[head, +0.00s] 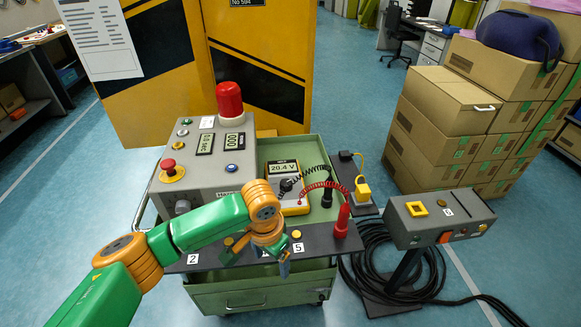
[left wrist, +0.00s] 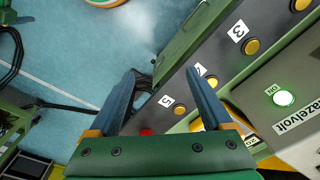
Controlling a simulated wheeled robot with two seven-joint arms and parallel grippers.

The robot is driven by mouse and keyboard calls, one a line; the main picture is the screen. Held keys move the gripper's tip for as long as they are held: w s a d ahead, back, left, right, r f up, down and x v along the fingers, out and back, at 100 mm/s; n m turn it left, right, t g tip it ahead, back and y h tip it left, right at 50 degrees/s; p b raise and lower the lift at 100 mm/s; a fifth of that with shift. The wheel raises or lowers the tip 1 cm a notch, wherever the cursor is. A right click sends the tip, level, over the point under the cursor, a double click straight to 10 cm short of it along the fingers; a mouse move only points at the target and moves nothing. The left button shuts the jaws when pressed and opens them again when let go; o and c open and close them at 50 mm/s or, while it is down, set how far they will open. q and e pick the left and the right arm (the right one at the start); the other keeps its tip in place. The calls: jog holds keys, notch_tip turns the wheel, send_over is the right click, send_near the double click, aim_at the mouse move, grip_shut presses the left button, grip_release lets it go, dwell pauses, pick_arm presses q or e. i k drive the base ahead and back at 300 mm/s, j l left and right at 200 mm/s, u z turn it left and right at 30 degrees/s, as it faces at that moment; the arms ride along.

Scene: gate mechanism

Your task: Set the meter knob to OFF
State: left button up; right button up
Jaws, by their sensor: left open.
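The yellow meter (head: 297,205) stands in the green cart's tray and its display reads 20.4 V. Its dark round knob (head: 286,185) sits below the display; I cannot read where it points. A black lead and a red lead curl from the meter to a black probe (head: 327,195) and a red probe (head: 342,221). My left gripper (head: 285,268) is in front of the meter, nearer to me, over the dark numbered panel, apart from the knob. In the left wrist view the gripper (left wrist: 161,72) is open, with nothing between its fingers. My right gripper is not in view.
A grey control box (head: 212,160) with a red beacon (head: 230,100) stands left of the meter. The dark panel (head: 315,245) carries yellow buttons. A grey box on a post (head: 437,218) and coiled black cable are at the right, with stacked cartons (head: 440,130) behind.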

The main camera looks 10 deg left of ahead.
aim_at(283, 183)
jog(key=i, duration=1.1)
